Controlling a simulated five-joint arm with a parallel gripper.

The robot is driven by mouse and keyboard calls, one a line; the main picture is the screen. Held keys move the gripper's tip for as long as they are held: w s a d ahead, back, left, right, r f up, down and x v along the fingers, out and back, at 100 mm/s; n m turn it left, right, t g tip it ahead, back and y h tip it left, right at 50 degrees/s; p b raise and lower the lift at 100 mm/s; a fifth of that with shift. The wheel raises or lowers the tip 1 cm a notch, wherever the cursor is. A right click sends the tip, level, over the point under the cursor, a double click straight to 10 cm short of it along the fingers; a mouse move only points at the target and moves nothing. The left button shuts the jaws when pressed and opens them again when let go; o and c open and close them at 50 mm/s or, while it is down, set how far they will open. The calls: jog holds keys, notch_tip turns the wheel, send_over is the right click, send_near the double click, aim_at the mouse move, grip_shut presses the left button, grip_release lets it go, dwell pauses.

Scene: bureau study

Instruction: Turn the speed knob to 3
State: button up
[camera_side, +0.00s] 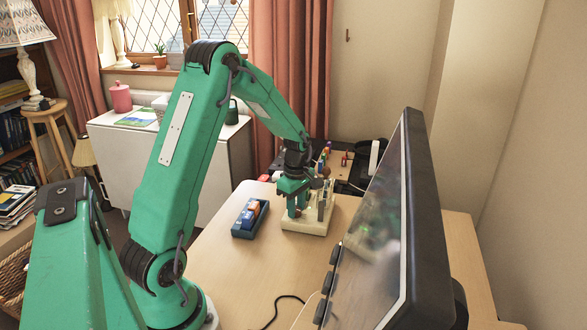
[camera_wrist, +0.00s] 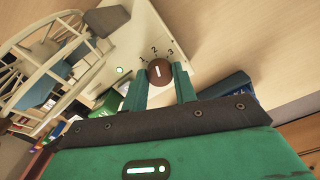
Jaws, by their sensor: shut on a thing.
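In the wrist view the round brown speed knob (camera_wrist: 159,68) sits on a cream panel (camera_wrist: 133,22) marked 1, 2 and 3. A short white line on the knob points roughly toward the 2. My gripper (camera_wrist: 160,72) is shut on the knob, with one green finger on each side. In the side view my gripper (camera_side: 296,207) reaches down to the cream device (camera_side: 303,226) on the desk. The knob itself is hidden there behind the fingers.
A blue tray with small blocks (camera_side: 249,219) stands left of the device. A large dark monitor (camera_side: 400,225) fills the right front. A black cable (camera_side: 287,297) lies on the desk (camera_side: 240,270).

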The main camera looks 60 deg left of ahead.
jog(key=shift+m, duration=0.7)
jog(key=o, duration=0.7)
jog(key=shift+r, duration=0.15)
jog(key=shift+r, duration=3.8)
